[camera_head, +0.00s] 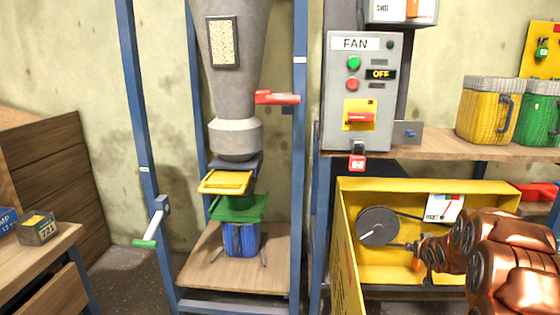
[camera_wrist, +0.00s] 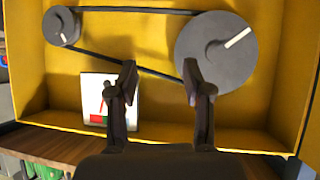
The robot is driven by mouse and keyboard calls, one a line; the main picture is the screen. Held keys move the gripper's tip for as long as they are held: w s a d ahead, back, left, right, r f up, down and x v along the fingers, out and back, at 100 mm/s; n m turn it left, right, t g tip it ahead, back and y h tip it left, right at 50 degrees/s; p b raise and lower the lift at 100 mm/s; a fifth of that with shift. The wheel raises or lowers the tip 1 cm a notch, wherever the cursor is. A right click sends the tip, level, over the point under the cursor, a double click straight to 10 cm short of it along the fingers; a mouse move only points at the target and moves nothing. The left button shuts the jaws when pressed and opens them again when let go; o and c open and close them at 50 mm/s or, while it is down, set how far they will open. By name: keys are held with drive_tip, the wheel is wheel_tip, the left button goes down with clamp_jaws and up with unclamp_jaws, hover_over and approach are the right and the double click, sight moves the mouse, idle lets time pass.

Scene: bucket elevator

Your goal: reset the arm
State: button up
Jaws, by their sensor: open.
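My copper-coloured arm reaches in from the right in the head view. My gripper (camera_head: 412,247) is at its end, inside the open yellow box (camera_head: 346,225), close to the grey pulley (camera_head: 379,226). In the wrist view my gripper (camera_wrist: 159,78) has its two dark fingers spread with nothing between them. The large pulley (camera_wrist: 205,58), a smaller pulley (camera_wrist: 62,27) and a dark belt (camera_wrist: 130,63) lie beyond the fingers. I cannot tell whether a finger touches the belt.
A white gauge card (camera_head: 443,208) is on the box's back wall. The fan control box (camera_head: 378,130) above reads OFF. A shelf (camera_head: 435,150) with yellow and green buckets (camera_head: 485,112) is over the box. A hopper (camera_head: 232,60) in a blue frame stands left.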

drive_tip(key=s+a+r+g+p, duration=0.2)
drive_tip(key=s+a+r+p, duration=0.3)
drive_tip(key=s, duration=0.3)
drive_tip(key=s+a+r+g+y+p, duration=0.1)
drive_tip(key=s+a+r+g+p, duration=0.2)
drive_tip(key=s+a+r, duration=0.5)
drive_tip(key=s+a+r+g+p, duration=0.25)
drive_tip(key=s+r+p, duration=0.2)
drive_tip(key=s, duration=0.45)
drive_tip(key=s+a+r+g+p, duration=0.1)
drive_tip(key=s+a+r+p, duration=0.2)
drive_tip(key=s, duration=0.7)
drive_tip(key=s+a+r+n+g+y+p, duration=0.1)
drive_tip(key=s+a+r+g+p, duration=0.1)
drive_tip(key=s, duration=0.8)
drive_tip(key=s+a+r+n+g+y+p, duration=0.1)
drive_tip(key=s+a+r+p, duration=0.3)
drive_tip(key=s, duration=0.6)
wheel_tip(320, 180, up, 2)
drive_tip(key=shift+a+r+g, duration=0.2)
drive_tip(key=shift+a+g, duration=0.55)
drive_tip(key=shift+a, duration=0.2)
